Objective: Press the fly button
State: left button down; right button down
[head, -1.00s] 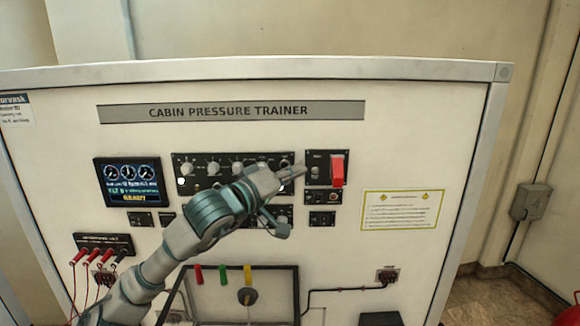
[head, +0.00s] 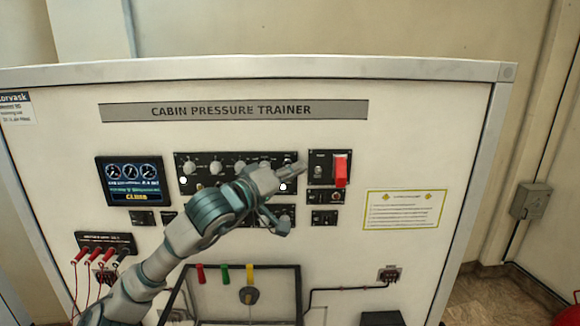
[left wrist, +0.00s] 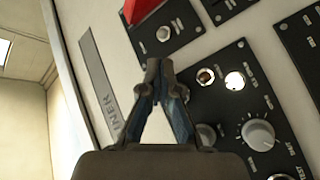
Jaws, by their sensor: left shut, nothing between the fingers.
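The cabin pressure trainer panel (head: 420,130) faces me. My left gripper (head: 303,168) is shut and empty at the right end of the black knob panel (head: 216,158). In the left wrist view my closed fingertips (left wrist: 160,66) are beside an unlit brownish button (left wrist: 205,76) and a lit white button (left wrist: 235,80). I cannot read which button is the fly button, nor tell whether the fingers touch the panel. A screen (head: 130,181) at the left shows dials and a yellow word that looks like CLIMB. My right gripper is not in view.
A red switch cover (head: 341,170) and a small toggle (head: 318,171) are just right of my fingertips. Coloured levers (head: 224,273) are below my arm. Red-ended cables (head: 88,256) hang at the left.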

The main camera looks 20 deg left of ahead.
pick_arm(q)
jog(key=shift+s+a+f+b, duration=0.1)
jog(key=shift+s+a+b, duration=0.45)
jog(key=shift+s+a, duration=0.6)
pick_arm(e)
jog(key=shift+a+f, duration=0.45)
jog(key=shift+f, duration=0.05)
pick_arm(q)
jog(key=shift+d, duration=0.1)
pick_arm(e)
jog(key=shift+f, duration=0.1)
